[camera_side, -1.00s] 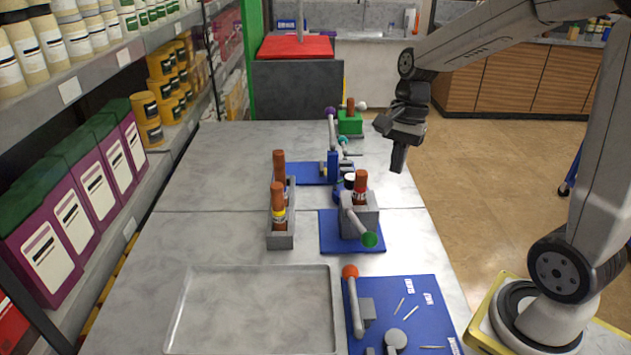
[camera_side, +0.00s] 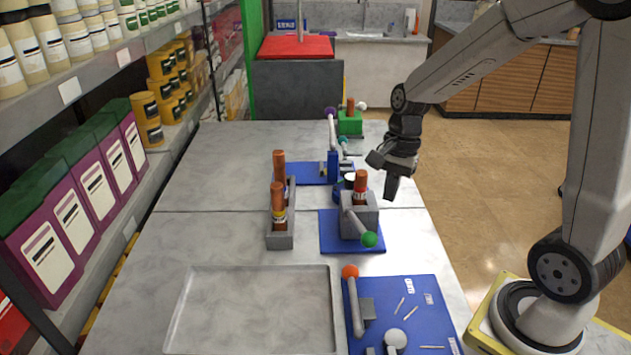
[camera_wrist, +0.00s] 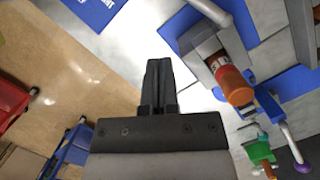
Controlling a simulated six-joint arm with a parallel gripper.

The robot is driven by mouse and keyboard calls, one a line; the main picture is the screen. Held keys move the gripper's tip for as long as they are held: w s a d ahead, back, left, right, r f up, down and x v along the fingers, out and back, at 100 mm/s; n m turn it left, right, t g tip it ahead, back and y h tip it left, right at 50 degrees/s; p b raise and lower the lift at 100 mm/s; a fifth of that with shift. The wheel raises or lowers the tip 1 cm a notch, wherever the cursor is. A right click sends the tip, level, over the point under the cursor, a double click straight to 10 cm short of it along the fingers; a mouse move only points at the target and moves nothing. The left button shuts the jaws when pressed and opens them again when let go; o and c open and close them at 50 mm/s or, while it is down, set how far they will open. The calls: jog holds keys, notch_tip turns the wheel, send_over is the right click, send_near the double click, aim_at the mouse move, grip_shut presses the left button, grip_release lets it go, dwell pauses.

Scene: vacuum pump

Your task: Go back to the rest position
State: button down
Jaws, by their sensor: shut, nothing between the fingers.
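My gripper (camera_side: 391,188) is shut and empty, in the air above the right edge of the table, to the right of the grey fixture (camera_side: 362,222). In the wrist view its closed fingers (camera_wrist: 158,80) point over the table edge and the floor. The grey fixture holds a brown-topped bottle (camera_side: 360,188) with a red label and has a lever with a green knob (camera_side: 369,239). That bottle also shows in the wrist view (camera_wrist: 232,84). My gripper touches nothing that I can see.
A grey rack (camera_side: 281,240) with brown-topped bottles stands on the table's middle. An empty metal tray (camera_side: 250,269) lies in front. A blue board (camera_side: 425,312) with small tools is at the front right, and a green fixture (camera_side: 350,125) is at the back. Shelves line the left side.

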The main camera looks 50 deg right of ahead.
jog(key=shift+s+a+f, duration=0.15)
jog(key=shift+a+f, duration=0.8)
jog(key=shift+f, duration=0.2)
jog(key=shift+s+a+f, duration=0.1)
jog(key=shift+a+f, duration=0.85)
jog(key=shift+f, duration=0.15)
